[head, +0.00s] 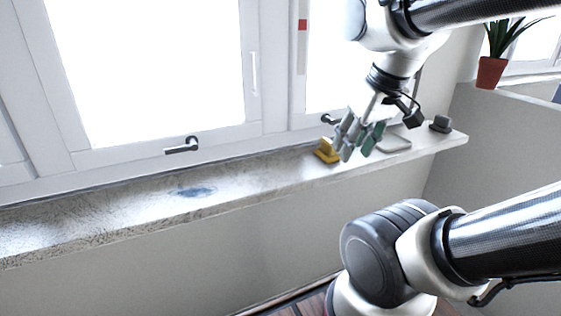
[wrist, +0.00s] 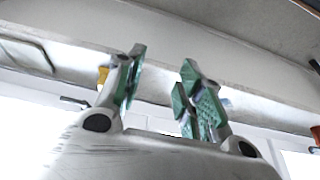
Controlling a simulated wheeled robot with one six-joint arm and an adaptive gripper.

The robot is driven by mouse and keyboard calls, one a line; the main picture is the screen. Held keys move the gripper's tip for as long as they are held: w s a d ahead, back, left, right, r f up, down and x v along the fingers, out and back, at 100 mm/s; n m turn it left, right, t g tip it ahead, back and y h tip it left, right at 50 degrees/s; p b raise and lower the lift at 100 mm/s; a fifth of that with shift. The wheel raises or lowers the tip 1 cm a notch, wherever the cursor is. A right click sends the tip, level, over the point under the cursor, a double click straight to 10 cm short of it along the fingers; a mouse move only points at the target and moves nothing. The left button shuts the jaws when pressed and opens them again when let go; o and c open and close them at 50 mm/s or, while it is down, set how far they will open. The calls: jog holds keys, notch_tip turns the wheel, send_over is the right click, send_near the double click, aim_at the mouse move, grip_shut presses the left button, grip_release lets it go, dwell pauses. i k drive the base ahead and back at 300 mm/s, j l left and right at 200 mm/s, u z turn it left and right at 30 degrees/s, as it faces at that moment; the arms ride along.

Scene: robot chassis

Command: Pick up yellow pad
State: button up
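The yellow pad (head: 326,152) sits on the window sill, near the sill's front edge, right of the middle in the head view. It is a small block with a raised part on top. My gripper (head: 358,144) is just to the right of it in the head view, apparently above the sill, with its fingers spread and nothing between them. In the wrist view my gripper (wrist: 161,88) shows two green-padded fingers with a clear gap. A small yellow patch of the pad (wrist: 102,76) shows behind the left finger, which hides most of it.
The sill (head: 130,210) runs along the windows, with a bluish stain (head: 196,191) on its left part. A flat pale-rimmed object (head: 394,143) and a dark grey block (head: 441,124) lie on the right part. A potted plant (head: 491,70) stands at far right. Window handles (head: 183,147) project above the sill.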

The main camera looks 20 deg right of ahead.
aim_at(325, 152)
jog(key=i+l, duration=0.1)
jog(key=l, duration=0.35)
jog(key=i+l, duration=0.1)
jog(key=l, duration=0.85)
jog(key=i, duration=0.05)
